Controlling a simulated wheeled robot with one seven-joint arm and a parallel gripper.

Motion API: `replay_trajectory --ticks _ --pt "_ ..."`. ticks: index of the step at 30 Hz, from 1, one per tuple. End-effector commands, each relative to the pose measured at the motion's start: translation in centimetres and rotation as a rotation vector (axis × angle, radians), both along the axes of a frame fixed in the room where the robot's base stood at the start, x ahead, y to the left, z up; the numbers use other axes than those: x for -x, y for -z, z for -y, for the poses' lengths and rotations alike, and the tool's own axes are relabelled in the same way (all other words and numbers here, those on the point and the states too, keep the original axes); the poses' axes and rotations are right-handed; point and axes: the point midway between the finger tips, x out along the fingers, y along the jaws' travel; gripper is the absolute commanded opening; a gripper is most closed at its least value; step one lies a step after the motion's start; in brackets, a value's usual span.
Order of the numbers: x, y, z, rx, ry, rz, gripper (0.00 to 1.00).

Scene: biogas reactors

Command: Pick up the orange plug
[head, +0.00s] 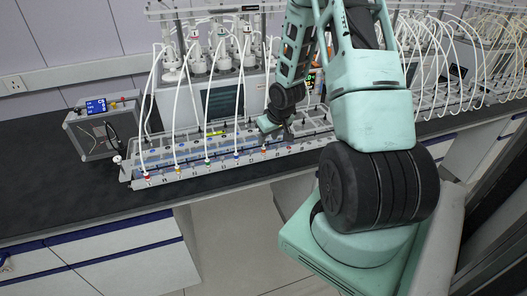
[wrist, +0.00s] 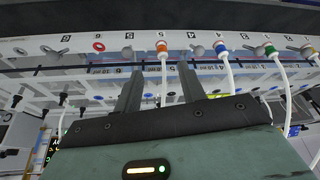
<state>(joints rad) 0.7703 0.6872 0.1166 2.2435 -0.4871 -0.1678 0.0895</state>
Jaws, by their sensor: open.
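The orange plug (wrist: 162,47) sits in the numbered rail (wrist: 75,47) in the wrist view, with a white tube running from it down between my fingers. In the head view the orange plug (head: 264,150) is at the right end of the row of coloured plugs on the front rail. My gripper (wrist: 158,75) is open and empty, its two dark fingers pointing at the rail on either side of the tube. The plug lies slightly beyond the fingertips, roughly centred between them. In the head view my gripper (head: 271,127) hangs just above and behind the plug.
A blue plug (wrist: 221,47) and a green plug (wrist: 270,49) stand to the right. A red ring (wrist: 98,46) is on the left. White tubes hang in front of the reactors. A grey control box (head: 100,125) stands on the black counter (head: 40,190), whose left part is clear.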

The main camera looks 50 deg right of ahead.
Motion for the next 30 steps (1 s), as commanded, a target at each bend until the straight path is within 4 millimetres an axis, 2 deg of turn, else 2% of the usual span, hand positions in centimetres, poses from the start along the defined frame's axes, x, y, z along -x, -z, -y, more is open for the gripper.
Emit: replay_trajectory --ticks 5,16,26,29,30 --pt "-0.3 0.7 0.0 0.000 -0.001 -0.002 0.40" --pt "-1.9 4.5 0.1 -0.001 0.000 -0.002 0.40" --pt "-2.1 5.0 0.2 0.001 0.000 0.000 0.40" --pt "-2.1 5.0 0.1 0.001 0.000 0.000 0.15" --pt "-2.1 5.0 0.2 0.001 0.000 0.000 0.04"
